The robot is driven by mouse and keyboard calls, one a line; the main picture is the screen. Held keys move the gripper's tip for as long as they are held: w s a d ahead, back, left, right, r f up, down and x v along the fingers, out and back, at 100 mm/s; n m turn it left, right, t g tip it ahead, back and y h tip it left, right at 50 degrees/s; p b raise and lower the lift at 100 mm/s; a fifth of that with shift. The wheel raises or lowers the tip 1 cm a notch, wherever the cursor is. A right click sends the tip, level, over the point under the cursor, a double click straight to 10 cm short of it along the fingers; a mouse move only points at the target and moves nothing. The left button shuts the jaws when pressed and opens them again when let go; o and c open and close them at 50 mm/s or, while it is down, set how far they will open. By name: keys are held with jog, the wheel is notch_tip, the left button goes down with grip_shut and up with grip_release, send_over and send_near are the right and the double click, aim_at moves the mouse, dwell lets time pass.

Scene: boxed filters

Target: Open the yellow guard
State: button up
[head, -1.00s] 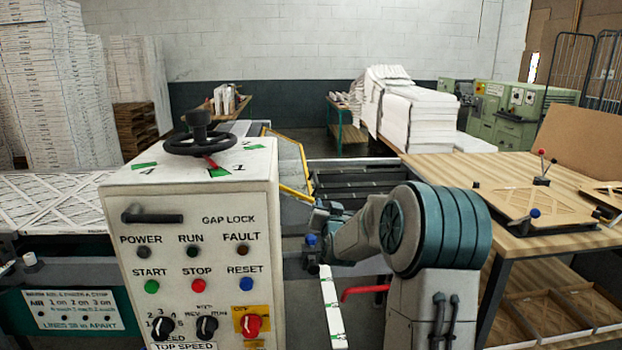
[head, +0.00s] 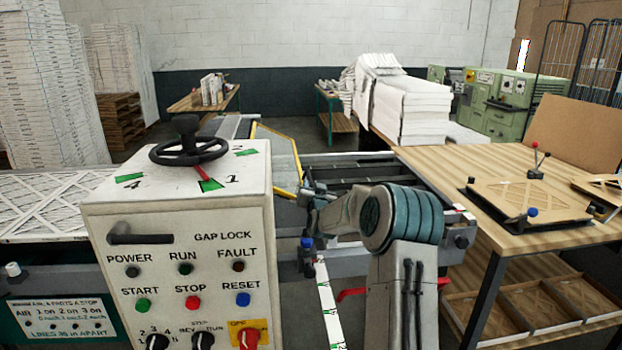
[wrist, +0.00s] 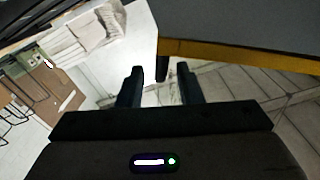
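The yellow guard (head: 277,150) stands behind the control box in the head view, a clear panel in a yellow frame. In the wrist view its yellow edge (wrist: 240,53) runs along a grey panel at the upper right. My gripper (wrist: 160,67) is open, with its two dark fingers spread. A small dark piece, perhaps a handle, shows between the fingertips at the left end of the yellow edge; I cannot tell whether they touch it. In the head view my gripper (head: 308,190) is small, partly hidden by my arm, beside the guard's lower right end.
The control box (head: 180,235) with a black handwheel (head: 188,148) stands at front left. A wooden table (head: 440,165) with fixtures is on the right. Dark rollers (head: 345,172) lie behind my arm. Paper stacks (head: 405,105) stand farther back.

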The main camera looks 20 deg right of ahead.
jog(key=shift+p+x, duration=0.65)
jog(key=shift+x, duration=1.65)
grip_shut()
